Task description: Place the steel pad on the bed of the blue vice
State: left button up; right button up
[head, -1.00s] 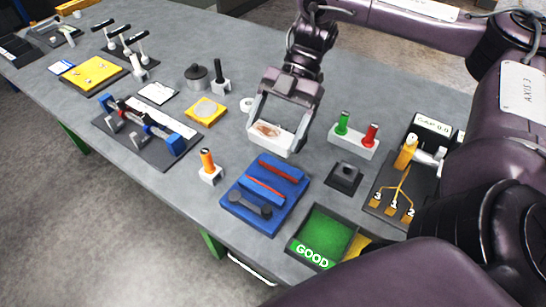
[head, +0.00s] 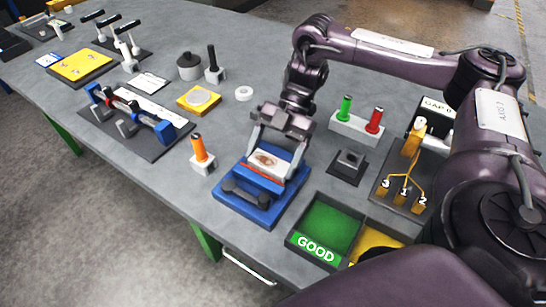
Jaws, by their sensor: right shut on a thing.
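The blue vice (head: 238,207) lies on the grey bench, with a red-edged blue jaw and a dark handle at its front. My right gripper (head: 270,163) is over the vice, shut on a pale flat block with a brown patch on top, which I take to be the steel pad (head: 268,161). The pad is level, between the vice jaws as seen from here. The gripper and pad hide much of the bed, and I cannot tell whether the pad touches it. My left gripper is not in view.
An orange-handled tool (head: 200,150) stands left of the vice. A green GOOD tray (head: 318,250) is at its right front, and a dark block (head: 347,166) to its right. A stand with green and red handles (head: 355,128) and a yellow block with a disc (head: 198,98) are behind.

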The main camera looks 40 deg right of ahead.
jog(key=o, duration=1.4)
jog(key=shift+f, duration=0.15)
jog(key=shift+o, duration=0.2)
jog(key=shift+d+r+p, duration=0.1)
jog(key=shift+r+p, duration=0.2)
jog(key=shift+r, duration=0.05)
jog(key=p+v, duration=0.7)
jog(key=v, duration=0.4)
jog(key=shift+w+d, duration=0.2)
jog(key=shift+r, duration=0.1)
